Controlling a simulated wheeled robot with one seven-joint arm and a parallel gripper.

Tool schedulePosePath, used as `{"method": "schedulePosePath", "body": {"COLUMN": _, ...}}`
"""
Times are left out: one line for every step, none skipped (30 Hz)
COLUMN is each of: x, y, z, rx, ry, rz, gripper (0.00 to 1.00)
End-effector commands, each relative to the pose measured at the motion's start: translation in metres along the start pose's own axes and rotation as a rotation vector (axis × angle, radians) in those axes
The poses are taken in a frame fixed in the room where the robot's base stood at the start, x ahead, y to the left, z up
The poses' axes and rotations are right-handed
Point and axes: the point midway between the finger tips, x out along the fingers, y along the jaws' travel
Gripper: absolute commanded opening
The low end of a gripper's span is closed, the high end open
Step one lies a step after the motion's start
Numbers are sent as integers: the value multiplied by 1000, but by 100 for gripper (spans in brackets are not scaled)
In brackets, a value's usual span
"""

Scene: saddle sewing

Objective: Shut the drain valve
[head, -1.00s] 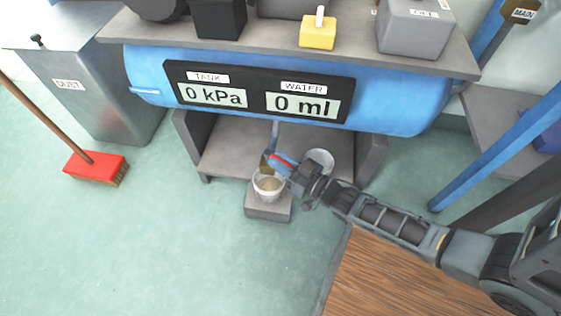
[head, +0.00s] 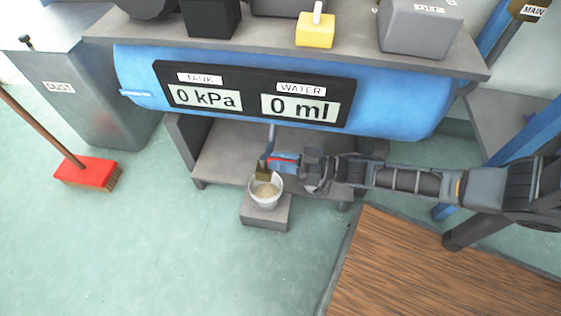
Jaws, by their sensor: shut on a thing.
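The brass drain valve (head: 262,172) hangs at the lower end of a thin pipe (head: 271,138) under the blue tank (head: 400,115). Its red handle (head: 286,159) points right, nearly level in the picture. My gripper (head: 274,163), with blue fingers, comes in from the right and is shut on the red handle. The fingers hide part of the handle and of the valve. A white cup (head: 266,190) with cloudy tan contents stands just below the valve. The panel on the tank (head: 253,93) reads TANK 0 kPa and WATER 0 ml.
The cup stands on a grey block (head: 265,212) before the tank's stand (head: 215,160). A wooden surface (head: 430,265) is at the lower right. A red broom (head: 88,172) and a grey DUST bin (head: 95,100) are on the left. The floor at front left is clear.

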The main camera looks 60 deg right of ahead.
Motion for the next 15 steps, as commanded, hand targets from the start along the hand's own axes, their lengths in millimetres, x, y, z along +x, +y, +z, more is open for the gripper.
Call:
{"method": "schedulePosePath", "body": {"x": -2, "y": 1, "z": 2, "rx": -1, "ry": -4, "rz": -5, "gripper": 0}}
{"method": "schedulePosePath", "body": {"x": -2, "y": 1, "z": 2, "rx": -1, "ry": -5, "rz": -7, "gripper": 0}}
{"method": "schedulePosePath", "body": {"x": -2, "y": 1, "z": 2, "rx": -1, "ry": -5, "rz": -9, "gripper": 0}}
{"method": "schedulePosePath", "body": {"x": -2, "y": 1, "z": 2, "rx": -1, "ry": -6, "rz": -11, "gripper": 0}}
{"method": "schedulePosePath", "body": {"x": -2, "y": 1, "z": 2, "rx": -1, "ry": -6, "rz": -12, "gripper": 0}}
{"method": "schedulePosePath", "body": {"x": -2, "y": 1, "z": 2, "rx": -1, "ry": -6, "rz": -12, "gripper": 0}}
{"method": "schedulePosePath", "body": {"x": -2, "y": 1, "z": 2, "rx": -1, "ry": -6, "rz": -12, "gripper": 0}}
{"method": "schedulePosePath", "body": {"x": -2, "y": 1, "z": 1, "rx": -1, "ry": -6, "rz": -12, "gripper": 0}}
{"method": "schedulePosePath", "body": {"x": -2, "y": 1, "z": 1, "rx": -1, "ry": -6, "rz": -12, "gripper": 0}}
{"method": "schedulePosePath", "body": {"x": -2, "y": 1, "z": 2, "rx": -1, "ry": -7, "rz": -12, "gripper": 0}}
{"method": "schedulePosePath", "body": {"x": -2, "y": 1, "z": 2, "rx": -1, "ry": -7, "rz": -12, "gripper": 0}}
{"method": "schedulePosePath", "body": {"x": -2, "y": 1, "z": 2, "rx": -1, "ry": -7, "rz": -12, "gripper": 0}}
{"method": "schedulePosePath", "body": {"x": -2, "y": 1, "z": 2, "rx": -1, "ry": -7, "rz": -12, "gripper": 0}}
{"method": "schedulePosePath", "body": {"x": -2, "y": 1, "z": 2, "rx": -2, "ry": -7, "rz": -11, "gripper": 0}}
{"method": "schedulePosePath", "body": {"x": -2, "y": 1, "z": 2, "rx": -2, "ry": -7, "rz": -11, "gripper": 20}}
